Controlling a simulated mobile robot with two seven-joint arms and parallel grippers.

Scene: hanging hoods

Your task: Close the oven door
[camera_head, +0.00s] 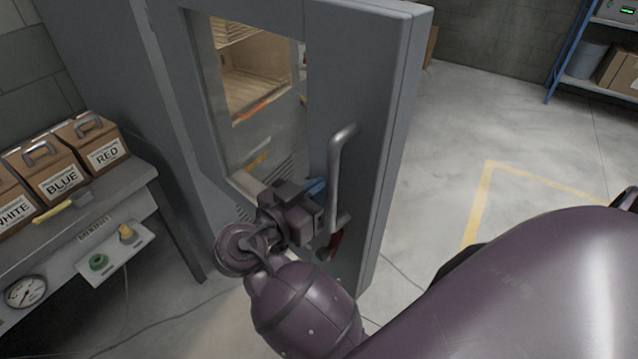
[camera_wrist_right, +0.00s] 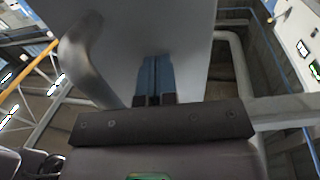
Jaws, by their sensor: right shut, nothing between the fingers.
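The grey oven door (camera_head: 340,75) stands upright with a glass window, through which wire racks show. Its bent metal handle (camera_head: 341,170) is on the front face near the right edge. How far the door stands from its frame is hard to tell. My right gripper (camera_head: 316,187) is shut and empty, its blue fingers beside the handle, on its left in the head view. The right wrist view shows the blue fingers (camera_wrist_right: 155,62) together in front of a grey panel (camera_wrist_right: 180,25), with a curved handle (camera_wrist_right: 80,50) to their left. Contact cannot be told. My left gripper is out of view.
A bench (camera_head: 130,185) at the left holds boxes labelled WHITE, BLUE (camera_head: 60,183) and RED (camera_head: 100,140). A control box with knobs (camera_head: 115,250) and a gauge (camera_head: 25,291) are at its front. Open floor (camera_head: 480,120) lies right of the door; a blue shelf (camera_head: 570,55) stands beyond.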

